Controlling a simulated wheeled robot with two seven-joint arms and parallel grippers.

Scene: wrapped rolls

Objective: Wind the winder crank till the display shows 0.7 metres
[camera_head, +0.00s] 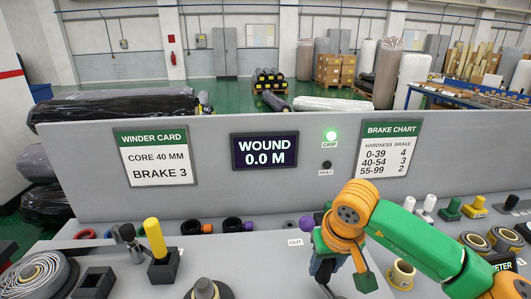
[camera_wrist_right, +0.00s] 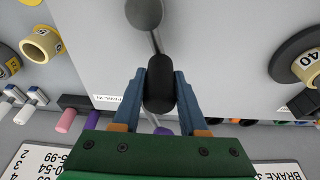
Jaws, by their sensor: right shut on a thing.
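The display (camera_head: 265,150) on the grey back panel reads "WOUND 0.0 M". My right gripper (camera_head: 325,268) is low in the head view, right of centre, over the grey bench. In the right wrist view its two blue fingers (camera_wrist_right: 160,92) are shut on a black grip (camera_wrist_right: 160,66), which appears to be the winder crank's handle. A thin rod runs from the grip to a grey ball (camera_wrist_right: 145,14). My left gripper is not in view.
The green GRIP lamp (camera_head: 330,135) is lit; the FAULT lamp (camera_head: 326,165) is dark. The winder card (camera_head: 152,157) reads core 40 mm, brake 3. A brake chart (camera_head: 389,147) hangs at right.

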